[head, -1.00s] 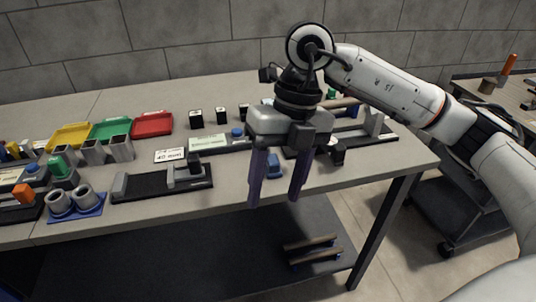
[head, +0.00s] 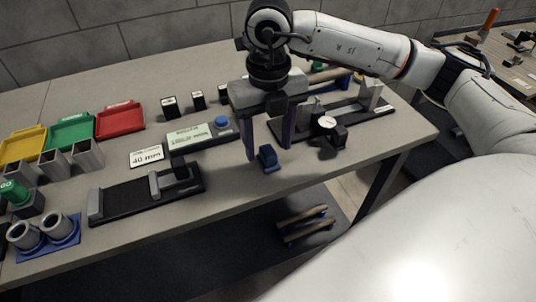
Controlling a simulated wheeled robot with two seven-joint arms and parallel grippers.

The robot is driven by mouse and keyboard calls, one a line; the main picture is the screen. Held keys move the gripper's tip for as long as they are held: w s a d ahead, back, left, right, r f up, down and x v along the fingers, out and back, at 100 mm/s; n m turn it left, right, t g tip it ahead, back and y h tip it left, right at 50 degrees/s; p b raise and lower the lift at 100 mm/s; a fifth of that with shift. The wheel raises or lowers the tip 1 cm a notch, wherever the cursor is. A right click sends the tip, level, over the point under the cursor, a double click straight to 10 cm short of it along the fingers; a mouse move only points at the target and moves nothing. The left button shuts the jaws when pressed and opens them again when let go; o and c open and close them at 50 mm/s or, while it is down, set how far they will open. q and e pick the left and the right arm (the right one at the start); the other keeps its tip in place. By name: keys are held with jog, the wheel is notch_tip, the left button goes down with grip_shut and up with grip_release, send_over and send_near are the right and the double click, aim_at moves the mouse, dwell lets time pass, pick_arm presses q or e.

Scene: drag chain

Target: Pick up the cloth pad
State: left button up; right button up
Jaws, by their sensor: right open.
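A small blue block-like thing (head: 267,158), which looks like the cloth pad, sits on the grey table near its front edge. My right gripper (head: 269,151) is above the table with its fingers pointing down. Its two dark purple fingers are apart, one to each side of the blue pad in the picture. The pad shows between and slightly in front of them. I cannot tell whether either finger touches it. My left gripper is not in view.
A dial gauge stand (head: 328,124) is close to the right of the fingers. A green-screened box (head: 190,138) and a black slide fixture (head: 147,192) are to the left. Yellow, green and red trays (head: 119,119) stand further left. The table's front edge is close to the pad.

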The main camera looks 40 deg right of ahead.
aim_at(268, 150)
jog(key=shift+f, duration=1.55)
jog(key=c, duration=1.1)
jog(key=shift+r, duration=0.15)
notch_tip(268, 150, up, 10)
jog(key=shift+f, duration=0.1)
jog(key=shift+o, duration=0.9)
jog(key=shift+c, duration=0.5)
